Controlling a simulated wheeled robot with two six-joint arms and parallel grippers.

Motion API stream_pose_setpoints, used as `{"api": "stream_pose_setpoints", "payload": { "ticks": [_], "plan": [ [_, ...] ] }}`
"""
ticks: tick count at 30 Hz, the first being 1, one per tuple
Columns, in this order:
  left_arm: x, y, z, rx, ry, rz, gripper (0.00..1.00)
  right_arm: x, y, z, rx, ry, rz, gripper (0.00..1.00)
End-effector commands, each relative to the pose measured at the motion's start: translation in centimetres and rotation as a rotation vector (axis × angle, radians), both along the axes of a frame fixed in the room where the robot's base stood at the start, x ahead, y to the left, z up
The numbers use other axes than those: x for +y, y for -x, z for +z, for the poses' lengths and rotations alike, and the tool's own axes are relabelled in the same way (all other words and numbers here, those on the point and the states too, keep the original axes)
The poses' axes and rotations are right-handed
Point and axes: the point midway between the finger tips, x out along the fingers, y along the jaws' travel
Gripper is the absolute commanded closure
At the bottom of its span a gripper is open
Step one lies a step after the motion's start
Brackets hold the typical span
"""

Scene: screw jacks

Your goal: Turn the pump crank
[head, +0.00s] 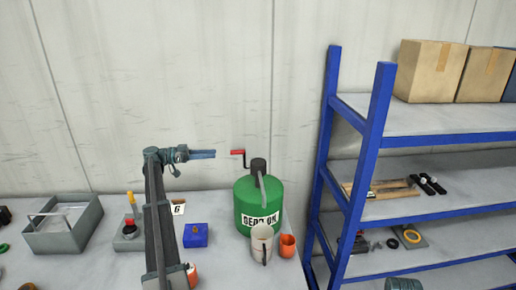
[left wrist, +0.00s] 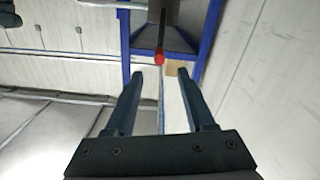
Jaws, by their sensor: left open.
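The green gear oil pump can (head: 246,201) stands on the table, with a black top and a grey spout. Its crank has a red handle (head: 238,152) on a dark bent arm above the can. In the left wrist view the red handle (left wrist: 159,58) shows nearly end-on, just beyond the fingertips and roughly centred between them. My left gripper (head: 213,154) is open and empty, left of the handle at about its height, with a gap between. The left wrist view also shows its two spread fingers (left wrist: 157,74). My right gripper is in neither view.
A white mug (head: 262,243) and an orange cup (head: 287,246) stand before the can. A blue box (head: 195,236) and a grey tray (head: 62,238) are further left. A blue shelf rack (head: 376,120) rises at the right. The wall behind is bare.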

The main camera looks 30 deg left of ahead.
Motion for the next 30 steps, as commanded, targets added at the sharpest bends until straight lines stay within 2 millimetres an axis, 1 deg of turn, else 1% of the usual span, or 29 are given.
{"api": "stream_pose_setpoints", "payload": {
  "ticks": [1, 4, 8, 21, 24, 30],
  "plan": [
    [0.2, 0.1, 0.1, -0.005, 0.0, 0.002, 0.45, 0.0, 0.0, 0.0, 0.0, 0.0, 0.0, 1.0],
    [0.0, 0.0, 0.1, -0.005, 0.0, 0.001, 0.45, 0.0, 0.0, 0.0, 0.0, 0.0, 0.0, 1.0],
    [-0.9, -0.6, 0.0, -0.004, 0.0, -0.001, 0.45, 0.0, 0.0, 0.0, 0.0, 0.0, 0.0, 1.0],
    [-7.4, -6.1, 0.0, -0.002, 0.0, -0.002, 0.45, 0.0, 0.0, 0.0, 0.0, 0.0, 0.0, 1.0],
    [-8.6, -7.1, 0.0, -0.002, 0.0, -0.002, 0.45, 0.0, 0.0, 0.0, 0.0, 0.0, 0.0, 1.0],
    [-10.1, -8.5, 0.0, -0.002, 0.0, -0.001, 0.45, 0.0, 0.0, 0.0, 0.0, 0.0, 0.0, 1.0]
  ]
}}
